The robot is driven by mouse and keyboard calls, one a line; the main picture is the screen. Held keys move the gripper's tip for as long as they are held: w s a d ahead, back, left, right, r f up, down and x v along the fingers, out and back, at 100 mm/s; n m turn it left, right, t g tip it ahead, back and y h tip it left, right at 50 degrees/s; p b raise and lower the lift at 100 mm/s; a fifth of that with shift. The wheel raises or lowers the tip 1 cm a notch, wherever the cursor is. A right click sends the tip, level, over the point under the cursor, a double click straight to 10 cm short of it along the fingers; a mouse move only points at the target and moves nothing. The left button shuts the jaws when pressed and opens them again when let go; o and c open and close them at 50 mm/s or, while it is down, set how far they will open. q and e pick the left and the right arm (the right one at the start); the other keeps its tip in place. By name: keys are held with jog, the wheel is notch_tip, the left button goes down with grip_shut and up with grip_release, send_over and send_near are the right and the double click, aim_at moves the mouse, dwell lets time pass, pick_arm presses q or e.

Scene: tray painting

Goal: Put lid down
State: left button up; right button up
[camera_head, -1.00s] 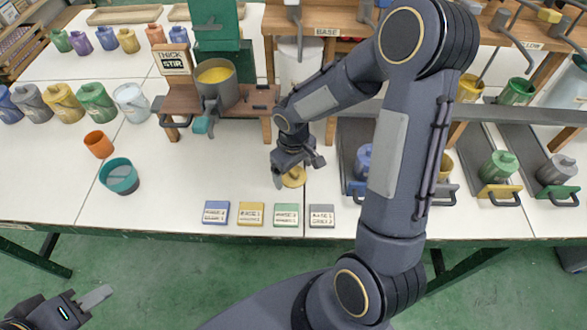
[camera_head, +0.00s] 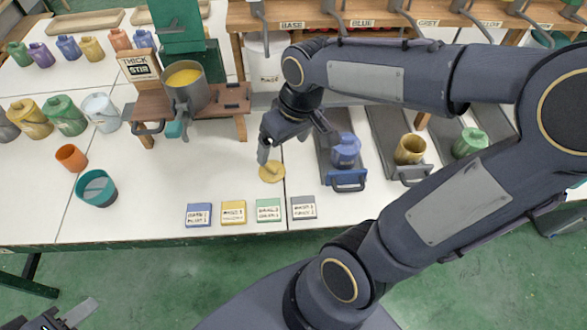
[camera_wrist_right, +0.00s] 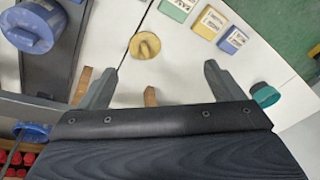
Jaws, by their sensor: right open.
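A yellow lid (camera_head: 272,171) with a small knob lies flat on the white table, behind the row of small label cards. It also shows in the right wrist view (camera_wrist_right: 145,45), beyond the fingers and apart from them. My right gripper (camera_head: 297,150) is open and empty, above the table just behind the lid; its spread fingers also show in the right wrist view (camera_wrist_right: 158,82). A yellow pot without a lid (camera_head: 410,149) stands on a tray to the right. My left gripper (camera_head: 62,318) is at the bottom left corner, away from the table; its jaw opening is unclear.
Label cards (camera_head: 233,212) lie near the front edge. A stirring stand holds a pot of yellow paint (camera_head: 187,86). A blue lidded pot (camera_head: 345,150) and a green one (camera_head: 470,142) stand on trays at right. An orange cup (camera_head: 71,157) and teal cup (camera_head: 97,188) stand left.

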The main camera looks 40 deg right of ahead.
jog(key=s+a+r+m+t+y, duration=0.2)
jog(key=s+a+t, duration=0.1)
jog(key=s, duration=0.6)
jog(key=shift+s+a+t, duration=0.3)
